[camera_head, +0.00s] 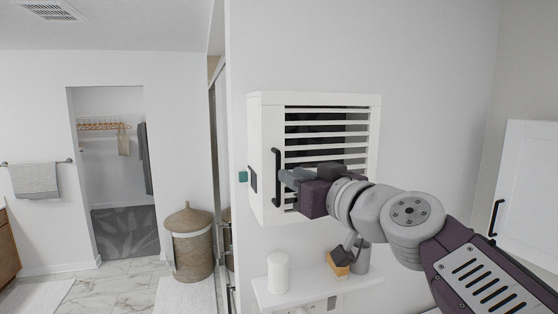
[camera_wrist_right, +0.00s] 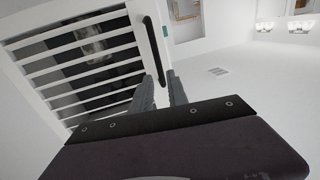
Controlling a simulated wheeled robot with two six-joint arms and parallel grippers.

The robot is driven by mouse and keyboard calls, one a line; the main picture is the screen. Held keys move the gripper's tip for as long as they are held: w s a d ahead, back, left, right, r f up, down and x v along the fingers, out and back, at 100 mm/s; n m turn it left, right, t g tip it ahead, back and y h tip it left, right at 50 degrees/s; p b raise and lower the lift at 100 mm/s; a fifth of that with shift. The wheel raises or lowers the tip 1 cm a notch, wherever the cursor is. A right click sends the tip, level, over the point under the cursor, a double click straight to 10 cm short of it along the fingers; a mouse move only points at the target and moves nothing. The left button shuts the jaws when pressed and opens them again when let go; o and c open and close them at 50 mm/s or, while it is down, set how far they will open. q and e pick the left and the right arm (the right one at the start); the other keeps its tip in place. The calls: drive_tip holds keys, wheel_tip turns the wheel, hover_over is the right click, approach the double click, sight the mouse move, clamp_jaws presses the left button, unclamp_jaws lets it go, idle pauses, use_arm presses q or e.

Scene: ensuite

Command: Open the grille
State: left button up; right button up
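The grille (camera_head: 327,113) is the white slatted front of a box on the wall, and it looks shut and flush with its frame. Its slats also show in the wrist view (camera_wrist_right: 75,62). A black upright bar handle (camera_head: 276,177) is on the grille's left side; it shows in the wrist view too (camera_wrist_right: 152,45). My right gripper (camera_head: 285,178) is at the handle. In the wrist view its two fingers (camera_wrist_right: 160,80) are apart, with the handle's end between their tips; contact cannot be told. My left gripper is not in view.
A white shelf (camera_head: 300,291) below the box holds a white ribbed jar (camera_head: 278,272) and other small items. A white cabinet door (camera_head: 528,190) is at the right. A wicker basket (camera_head: 190,245) stands on the floor at the left. The space left of the box is clear.

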drive_tip(key=p, duration=0.3)
hover_over(279, 201)
drive_tip(key=shift+w+a+r, duration=0.1)
drive_tip(key=shift+w, duration=0.15)
drive_tip(key=shift+w+a, duration=0.1)
drive_tip(key=shift+w, duration=0.05)
drive_tip(key=shift+b, duration=0.3)
drive_tip(key=shift+s, duration=0.2)
clamp_jaws()
idle(0.4)
